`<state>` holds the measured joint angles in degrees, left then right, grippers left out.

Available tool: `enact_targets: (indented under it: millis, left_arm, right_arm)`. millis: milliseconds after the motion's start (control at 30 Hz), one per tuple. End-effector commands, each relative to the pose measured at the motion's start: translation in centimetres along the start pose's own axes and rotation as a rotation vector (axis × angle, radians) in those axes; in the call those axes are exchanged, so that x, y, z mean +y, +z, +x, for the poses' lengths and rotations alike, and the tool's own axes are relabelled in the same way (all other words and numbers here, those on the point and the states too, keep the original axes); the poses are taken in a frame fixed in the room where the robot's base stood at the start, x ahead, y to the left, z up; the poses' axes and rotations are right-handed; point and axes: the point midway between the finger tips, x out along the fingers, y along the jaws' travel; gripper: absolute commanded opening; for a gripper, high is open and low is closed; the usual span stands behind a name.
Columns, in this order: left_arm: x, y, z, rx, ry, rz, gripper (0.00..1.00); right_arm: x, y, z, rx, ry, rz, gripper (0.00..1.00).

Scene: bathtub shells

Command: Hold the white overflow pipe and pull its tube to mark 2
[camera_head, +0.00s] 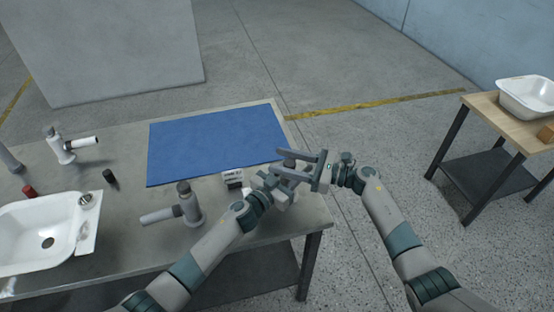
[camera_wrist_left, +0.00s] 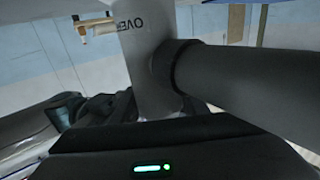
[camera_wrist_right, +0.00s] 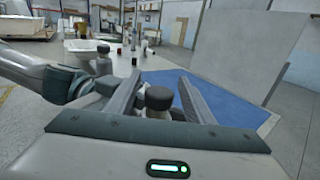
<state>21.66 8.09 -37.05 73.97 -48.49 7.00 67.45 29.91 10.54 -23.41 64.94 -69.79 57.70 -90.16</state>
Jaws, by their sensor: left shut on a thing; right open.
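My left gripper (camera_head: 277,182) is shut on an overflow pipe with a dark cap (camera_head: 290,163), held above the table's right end. In the left wrist view, the pipe's pale body (camera_wrist_left: 146,50) bears the letters "OVE", and a thick grey side tube (camera_wrist_left: 255,85) leaves a dark collar (camera_wrist_left: 187,66) towards the right. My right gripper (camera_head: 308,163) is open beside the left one. In the right wrist view its fingers stand either side of the dark cap (camera_wrist_right: 158,98), with gaps showing. The tube's marks cannot be made out.
A blue mat (camera_head: 215,142) covers the table's back. A white tub shell (camera_head: 35,225), a white pipe (camera_head: 62,148) and small dark and red parts lie left. Another table is far right.

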Motion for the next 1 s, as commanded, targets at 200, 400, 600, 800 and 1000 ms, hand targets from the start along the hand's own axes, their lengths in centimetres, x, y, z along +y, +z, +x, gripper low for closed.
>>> enact_targets:
  millis: [200,400,600,800,1000]
  left_arm:
    - [0.0,0.0,0.0,0.000,-0.001,0.000,0.14]
    - [0.0,0.0,0.0,-0.001,-0.001,0.000,0.14]
    - [0.0,0.0,0.0,0.000,-0.001,0.000,0.14]
    - [0.0,0.0,0.0,0.000,0.000,0.000,0.14]
    - [0.0,0.0,0.0,-0.001,0.000,0.001,0.14]
  right_arm:
    - [0.0,0.0,1.8,0.000,0.000,0.000,0.48]
    - [0.0,0.0,2.1,0.000,0.000,0.000,0.48]
    - [0.0,0.0,2.0,0.000,0.000,0.000,0.36]
    - [0.0,0.0,2.0,0.001,0.000,0.000,0.00]
    - [-0.1,1.2,2.0,0.001,0.000,-0.005,0.00]
